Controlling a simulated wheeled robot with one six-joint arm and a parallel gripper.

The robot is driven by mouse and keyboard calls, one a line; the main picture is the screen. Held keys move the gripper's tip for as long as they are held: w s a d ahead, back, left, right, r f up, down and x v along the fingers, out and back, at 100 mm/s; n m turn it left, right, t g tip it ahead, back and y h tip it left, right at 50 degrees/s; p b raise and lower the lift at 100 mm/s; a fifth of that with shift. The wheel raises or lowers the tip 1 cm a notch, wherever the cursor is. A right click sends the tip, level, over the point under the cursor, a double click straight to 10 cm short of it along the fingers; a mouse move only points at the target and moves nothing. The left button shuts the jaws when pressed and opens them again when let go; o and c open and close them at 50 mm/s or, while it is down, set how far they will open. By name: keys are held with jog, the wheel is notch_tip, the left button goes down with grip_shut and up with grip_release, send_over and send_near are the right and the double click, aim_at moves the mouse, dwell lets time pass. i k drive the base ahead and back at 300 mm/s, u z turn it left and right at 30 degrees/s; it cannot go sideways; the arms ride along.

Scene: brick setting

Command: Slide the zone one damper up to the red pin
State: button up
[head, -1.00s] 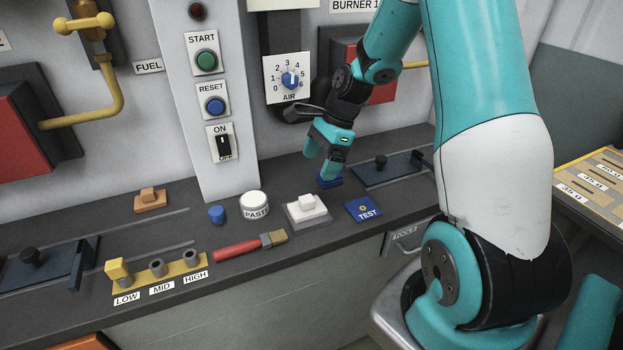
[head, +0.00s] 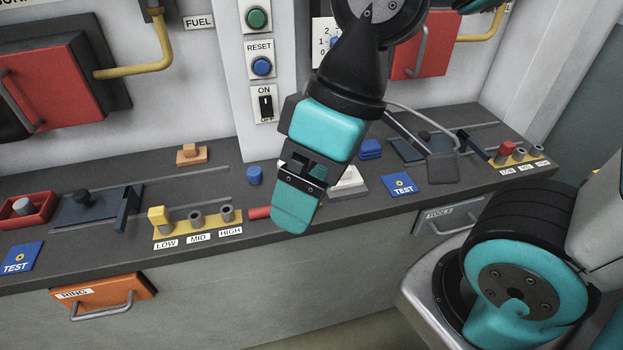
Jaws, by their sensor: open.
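A sliding damper with a dark blue plate (head: 405,150), a black knob and an upright end piece (head: 471,145) lies in a slot on the right of the bench. A red pin (head: 507,150) stands in the leftmost place of the pin block (head: 520,158) to its right; a gap separates end piece and pin. A second damper (head: 85,204) lies at left, beside a block with a yellow pin (head: 158,218). No zone label is readable. My gripper (head: 300,207) is open and empty, above the bench's front middle, left of the right damper.
Drawer handles jut from the bench front, including the orange drawer (head: 100,293).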

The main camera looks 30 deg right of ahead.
aim_at(439, 142)
jog(key=z, duration=1.8)
